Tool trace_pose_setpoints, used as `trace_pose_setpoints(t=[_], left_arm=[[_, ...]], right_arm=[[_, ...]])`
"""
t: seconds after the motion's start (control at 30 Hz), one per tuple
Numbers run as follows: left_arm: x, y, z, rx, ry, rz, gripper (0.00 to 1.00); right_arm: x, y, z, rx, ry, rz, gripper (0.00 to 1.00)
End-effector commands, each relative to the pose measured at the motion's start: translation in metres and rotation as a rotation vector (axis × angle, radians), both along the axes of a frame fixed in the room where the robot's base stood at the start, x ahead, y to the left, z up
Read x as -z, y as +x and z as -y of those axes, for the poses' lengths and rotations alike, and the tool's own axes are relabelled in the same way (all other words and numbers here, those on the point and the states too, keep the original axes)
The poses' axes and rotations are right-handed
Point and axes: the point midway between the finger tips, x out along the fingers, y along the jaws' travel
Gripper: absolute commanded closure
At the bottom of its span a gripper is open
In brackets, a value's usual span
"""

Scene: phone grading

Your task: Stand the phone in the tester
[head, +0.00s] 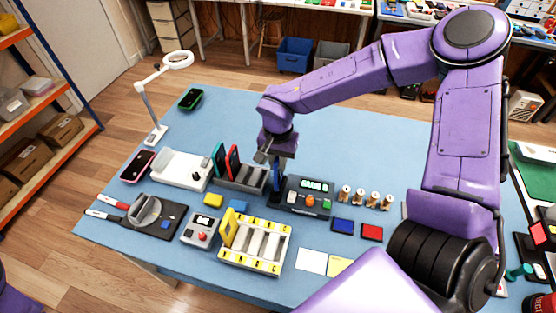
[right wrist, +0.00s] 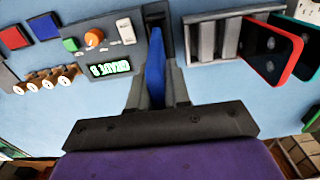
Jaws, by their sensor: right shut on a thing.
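The blue phone (head: 278,179) stands upright on edge at the left end of the tester (head: 308,197), a dark box with a lit green display and an orange knob. My right gripper (head: 275,160) is shut on the phone from above. In the right wrist view the phone (right wrist: 155,68) sits between the fingers (right wrist: 157,95), its far end at the dark slot beside the tester's panel (right wrist: 105,45). I cannot tell whether it rests on the slot's bottom. My left gripper is not in view.
A dark rack (head: 243,180) with a teal and a red phone stands close left of the tester. Wooden pegs (head: 367,198) stand to its right. A yellow-edged slotted tray (head: 254,245) is in front.

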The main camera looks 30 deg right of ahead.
Motion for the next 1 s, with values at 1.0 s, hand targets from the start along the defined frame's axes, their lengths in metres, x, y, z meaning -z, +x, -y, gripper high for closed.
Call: trace_pose_setpoints(t=[1.0], left_arm=[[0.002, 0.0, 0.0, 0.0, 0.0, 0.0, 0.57]], right_arm=[[0.015, -0.001, 0.0, 0.0, 0.0, 0.0, 1.0]])
